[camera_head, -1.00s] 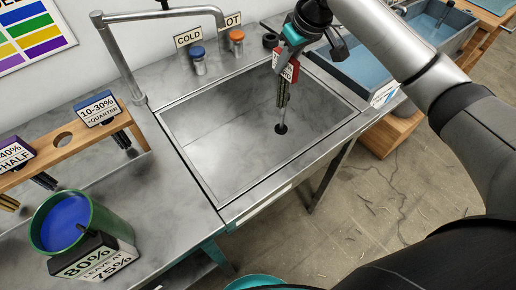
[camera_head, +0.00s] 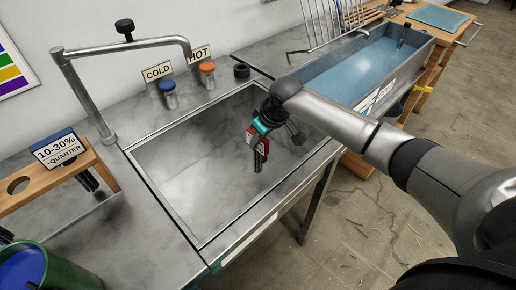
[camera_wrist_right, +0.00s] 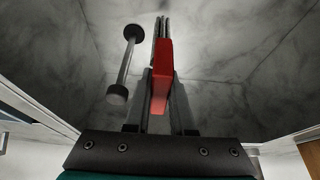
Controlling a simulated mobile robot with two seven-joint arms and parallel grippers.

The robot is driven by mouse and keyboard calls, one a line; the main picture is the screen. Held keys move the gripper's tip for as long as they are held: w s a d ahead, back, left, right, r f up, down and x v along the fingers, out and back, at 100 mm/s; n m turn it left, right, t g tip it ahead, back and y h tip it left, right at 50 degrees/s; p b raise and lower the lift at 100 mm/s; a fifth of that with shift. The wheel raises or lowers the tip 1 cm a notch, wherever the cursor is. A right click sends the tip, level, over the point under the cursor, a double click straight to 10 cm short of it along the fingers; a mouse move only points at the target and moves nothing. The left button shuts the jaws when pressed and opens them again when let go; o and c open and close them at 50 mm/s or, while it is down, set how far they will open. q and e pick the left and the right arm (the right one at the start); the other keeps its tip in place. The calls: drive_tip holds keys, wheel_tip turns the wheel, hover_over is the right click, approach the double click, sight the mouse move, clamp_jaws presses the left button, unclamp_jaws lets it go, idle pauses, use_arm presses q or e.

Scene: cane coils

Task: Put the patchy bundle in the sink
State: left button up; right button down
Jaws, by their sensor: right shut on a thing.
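My right gripper (camera_head: 259,133) is shut on the red holder (camera_head: 258,144) of a bundle of dark rods (camera_head: 260,162). The bundle hangs down inside the outline of the grey metal sink (camera_head: 190,165); I cannot tell whether it touches the bottom. In the right wrist view, the red holder (camera_wrist_right: 162,72) is between the two fingers, with the rod ends (camera_wrist_right: 161,27) beyond it. The bundle's surface is too small and dark to tell whether it is patchy. My left gripper is not in view.
A faucet (camera_head: 120,48) arches behind the sink, beside cold (camera_head: 168,93) and hot (camera_head: 207,73) knobs. A blue-filled trough (camera_head: 365,70) stands right. A wooden rack (camera_head: 40,190) and green bucket (camera_head: 45,265) are left. A dark rod with knobbed ends (camera_wrist_right: 124,65) stands near the bundle.

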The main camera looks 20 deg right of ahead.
sight(258, 148)
wheel_tip(258, 148, down, 3)
drive_tip(key=shift+b, duration=0.4)
drive_tip(key=c, duration=0.8)
unclamp_jaws()
drive_tip(key=shift+f, duration=0.15)
drive_tip(key=shift+o, duration=0.2)
drive_tip(key=shift+r, duration=0.25)
drive_tip(key=p+v, duration=0.4)
drive_tip(key=v, duration=0.7)
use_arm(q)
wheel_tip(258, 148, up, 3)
use_arm(e)
drive_tip(key=shift+s+r, duration=0.15)
drive_tip(key=shift+r, duration=0.25)
